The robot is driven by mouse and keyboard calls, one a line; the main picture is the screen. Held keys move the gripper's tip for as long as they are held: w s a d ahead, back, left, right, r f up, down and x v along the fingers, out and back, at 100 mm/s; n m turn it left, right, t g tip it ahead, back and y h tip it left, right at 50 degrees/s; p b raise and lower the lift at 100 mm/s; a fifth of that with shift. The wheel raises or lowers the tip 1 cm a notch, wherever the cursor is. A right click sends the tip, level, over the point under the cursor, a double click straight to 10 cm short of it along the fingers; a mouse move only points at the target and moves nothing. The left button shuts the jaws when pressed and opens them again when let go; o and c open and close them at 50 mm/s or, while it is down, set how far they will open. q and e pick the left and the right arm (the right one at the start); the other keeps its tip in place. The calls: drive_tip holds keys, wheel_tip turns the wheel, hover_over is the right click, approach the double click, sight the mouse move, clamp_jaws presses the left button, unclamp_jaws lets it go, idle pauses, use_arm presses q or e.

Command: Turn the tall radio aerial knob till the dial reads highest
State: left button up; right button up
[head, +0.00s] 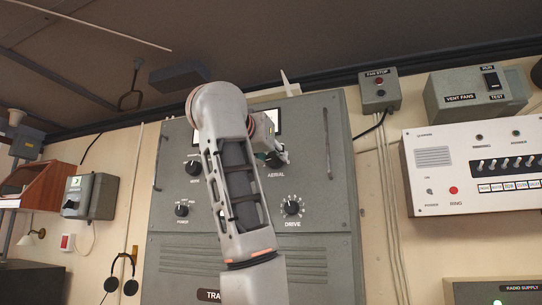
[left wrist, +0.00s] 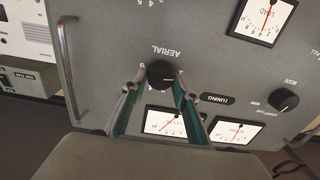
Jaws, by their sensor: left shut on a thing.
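The tall grey radio cabinet (head: 325,225) stands against the wall in the head view. Its black aerial knob (left wrist: 161,74) sits beside the AERIAL label in the left wrist view, which shows the panel upside down. My left gripper (left wrist: 159,80) is shut on this knob, one finger on each side. In the head view the gripper (head: 274,154) is at the upper right of the panel, partly behind my arm. White dials with red needles show in the wrist view: the load dial (left wrist: 264,18) and two lower ones (left wrist: 163,122) (left wrist: 238,131). Their readings are too small to tell.
The drive knob (head: 292,207), power knob (head: 182,210) and mode knob (head: 193,167) are on the same panel. A metal handle (left wrist: 68,65) stands out near the panel's edge. A fan stop box (head: 379,92) and a white switch panel (head: 470,200) are to the right.

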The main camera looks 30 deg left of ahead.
use_arm(q)
drive_tip(key=shift+m, duration=1)
drive_tip(key=m+b, duration=0.1)
drive_tip(key=m, duration=0.2)
drive_tip(key=shift+d, duration=0.1)
drive_tip(key=shift+m, duration=1.3)
drive_tip(key=o, duration=1.1)
